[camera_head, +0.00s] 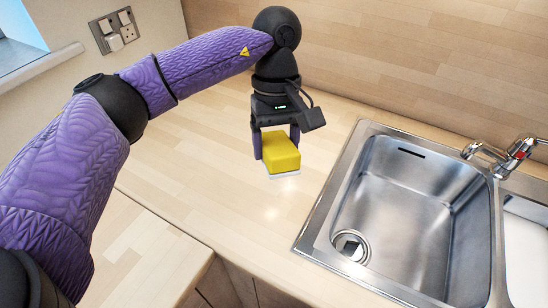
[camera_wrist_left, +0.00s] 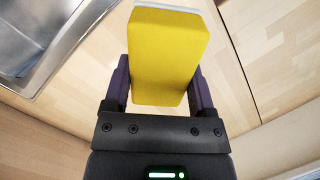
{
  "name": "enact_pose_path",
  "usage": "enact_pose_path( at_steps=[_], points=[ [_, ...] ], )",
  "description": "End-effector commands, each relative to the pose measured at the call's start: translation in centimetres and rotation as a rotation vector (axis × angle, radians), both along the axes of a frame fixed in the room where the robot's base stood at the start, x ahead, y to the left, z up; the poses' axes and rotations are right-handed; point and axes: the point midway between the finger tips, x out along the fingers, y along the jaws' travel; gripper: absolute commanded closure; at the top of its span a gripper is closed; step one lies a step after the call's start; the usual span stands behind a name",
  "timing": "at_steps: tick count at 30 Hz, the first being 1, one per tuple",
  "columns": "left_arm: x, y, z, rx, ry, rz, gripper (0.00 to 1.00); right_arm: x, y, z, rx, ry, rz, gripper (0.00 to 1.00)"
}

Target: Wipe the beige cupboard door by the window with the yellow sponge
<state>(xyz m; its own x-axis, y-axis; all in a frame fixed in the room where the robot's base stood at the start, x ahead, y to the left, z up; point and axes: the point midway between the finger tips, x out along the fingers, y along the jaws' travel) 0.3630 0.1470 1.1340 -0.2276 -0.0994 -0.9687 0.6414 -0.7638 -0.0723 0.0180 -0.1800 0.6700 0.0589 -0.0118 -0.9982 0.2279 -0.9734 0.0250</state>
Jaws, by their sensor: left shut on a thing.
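The yellow sponge (camera_head: 281,152) has a pale layer on its underside. My left gripper (camera_head: 276,145) is shut on it and holds it above the wooden worktop, left of the sink. In the left wrist view the sponge (camera_wrist_left: 168,55) sits between the two fingers of my left gripper (camera_wrist_left: 160,85). A beige cupboard door by the window cannot be made out in either view. My right gripper is in neither view.
A steel sink (camera_head: 415,190) with a tap (camera_head: 500,155) is set into the worktop (camera_head: 215,185) at the right. A wall socket (camera_head: 115,30) and part of a window (camera_head: 22,40) are at the upper left. The worktop around the sponge is clear.

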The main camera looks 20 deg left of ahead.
Motion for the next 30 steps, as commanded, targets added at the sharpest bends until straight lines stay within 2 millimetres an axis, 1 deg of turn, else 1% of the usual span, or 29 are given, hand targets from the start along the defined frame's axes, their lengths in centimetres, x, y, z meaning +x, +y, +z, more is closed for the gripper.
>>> enact_pose_path(
  at_steps=[1,5,6,8,9,11,13,14,15,17,18,20,21,23,24,26,27,30],
  points=[
    [0.6,0.2,1.7,-0.017,0.027,0.084,0.83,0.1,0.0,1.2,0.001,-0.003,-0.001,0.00],
    [2.3,1.5,5.4,-0.095,0.131,0.392,0.83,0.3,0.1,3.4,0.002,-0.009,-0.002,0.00],
    [3.0,2.1,6.9,-0.138,0.169,0.518,0.83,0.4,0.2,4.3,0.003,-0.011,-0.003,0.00],
    [4.1,3.3,9.2,-0.221,0.223,0.719,0.83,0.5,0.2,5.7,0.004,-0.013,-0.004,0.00],
    [4.7,4.1,10.7,-0.283,0.248,0.844,0.83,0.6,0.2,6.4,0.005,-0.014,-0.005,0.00],
    [5.5,5.4,12.8,-0.383,0.279,1.028,0.83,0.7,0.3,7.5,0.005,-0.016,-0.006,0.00],
    [6.4,7.1,15.4,-0.513,0.296,1.230,0.83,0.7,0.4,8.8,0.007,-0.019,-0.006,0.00],
    [6.7,7.8,16.4,-0.572,0.294,1.311,0.83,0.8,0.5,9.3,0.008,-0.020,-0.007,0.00],
    [7.2,8.9,18.0,-0.653,0.287,1.417,0.83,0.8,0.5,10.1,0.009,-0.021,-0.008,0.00],
    [7.7,10.5,20.3,-0.778,0.267,1.564,0.83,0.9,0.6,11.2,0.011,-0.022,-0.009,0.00],
    [8.0,11.6,22.0,-0.863,0.245,1.655,0.83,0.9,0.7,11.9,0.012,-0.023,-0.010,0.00],
    [8.4,13.3,24.5,-0.988,0.199,1.773,0.83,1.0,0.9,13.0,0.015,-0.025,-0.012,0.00],
    [8.7,14.5,26.2,-1.069,0.162,1.840,0.83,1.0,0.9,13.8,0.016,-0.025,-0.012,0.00],
    [8.9,16.3,28.7,-1.187,0.100,1.926,0.83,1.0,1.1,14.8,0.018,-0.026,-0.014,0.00],
    [9.0,17.6,30.4,-1.257,0.058,1.974,0.83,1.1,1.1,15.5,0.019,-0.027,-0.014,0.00],
    [9.0,19.4,33.0,-1.359,-0.012,2.031,0.83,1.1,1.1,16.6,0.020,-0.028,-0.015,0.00],
    [8.9,20.6,34.6,-1.420,-0.056,2.061,0.83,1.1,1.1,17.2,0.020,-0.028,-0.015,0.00],
    [8.6,23.4,38.4,-1.543,-0.153,2.109,0.83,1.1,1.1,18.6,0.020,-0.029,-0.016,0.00]
  ],
)
